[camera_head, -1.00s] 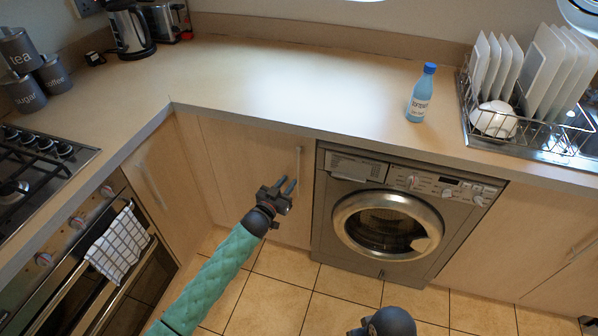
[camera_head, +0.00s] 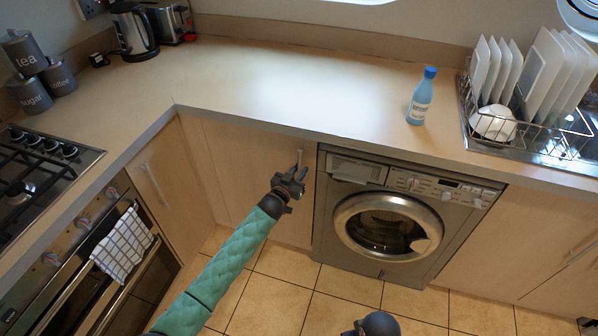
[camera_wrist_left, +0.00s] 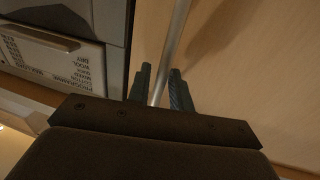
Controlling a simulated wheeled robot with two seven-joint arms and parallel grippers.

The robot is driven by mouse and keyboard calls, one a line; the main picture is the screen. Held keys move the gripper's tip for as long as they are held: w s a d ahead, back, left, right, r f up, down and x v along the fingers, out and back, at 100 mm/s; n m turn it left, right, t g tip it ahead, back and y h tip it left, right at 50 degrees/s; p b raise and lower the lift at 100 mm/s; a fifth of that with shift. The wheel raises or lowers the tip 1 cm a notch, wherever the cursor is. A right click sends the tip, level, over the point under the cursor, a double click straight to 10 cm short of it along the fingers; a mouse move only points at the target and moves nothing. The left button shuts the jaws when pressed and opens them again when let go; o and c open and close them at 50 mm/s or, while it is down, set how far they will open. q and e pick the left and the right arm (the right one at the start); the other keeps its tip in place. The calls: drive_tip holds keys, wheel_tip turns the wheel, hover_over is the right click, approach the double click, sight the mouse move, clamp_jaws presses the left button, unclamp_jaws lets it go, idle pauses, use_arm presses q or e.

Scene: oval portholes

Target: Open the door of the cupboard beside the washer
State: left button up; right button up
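The cupboard door (camera_head: 235,170) is a pale wood panel just left of the washer (camera_head: 388,220), and it is closed. Its slim vertical metal handle (camera_head: 299,157) is near the door's right edge, its lower part hidden by my gripper. My left gripper (camera_head: 299,173) is at the handle with its fingers apart. In the left wrist view the handle (camera_wrist_left: 174,45) runs down between the two fingertips (camera_wrist_left: 160,75), with a small gap visible on the left. The fingers are not visibly closed on it.
The worktop (camera_head: 270,85) overhangs the door. A blue bottle (camera_head: 421,97) and a dish rack (camera_head: 530,110) stand on it to the right. An oven with a towel (camera_head: 122,245) is at the left. The tiled floor (camera_head: 290,270) before the door is clear.

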use_arm(q)
clamp_jaws()
drive_tip(key=s+a+m+g+h+p, duration=0.3)
drive_tip(key=s+a+h+p, duration=0.15)
drive_tip(key=s+a, duration=0.95)
use_arm(e)
drive_tip(key=s+d+f, duration=0.2)
drive_tip(key=s+f, duration=0.1)
drive_tip(key=f, duration=1.6)
use_arm(q)
drive_tip(key=s+a, duration=0.3)
drive_tip(key=a, duration=0.3)
drive_tip(key=s+a+m+g+b, duration=0.1)
drive_tip(key=s+a, duration=0.2)
drive_tip(key=a, duration=0.3)
drive_tip(key=s+a, duration=0.3)
drive_tip(key=a, duration=0.4)
drive_tip(key=shift+s+m+g+h, duration=0.25)
drive_tip(key=shift+m+g+h, duration=0.05)
drive_tip(key=shift+g+h, duration=0.15)
use_arm(e)
wheel_tip(320, 180, up, 6)
drive_tip(key=w+a, duration=0.1)
drive_tip(key=shift+w, duration=0.3)
drive_tip(key=shift+a, duration=0.1)
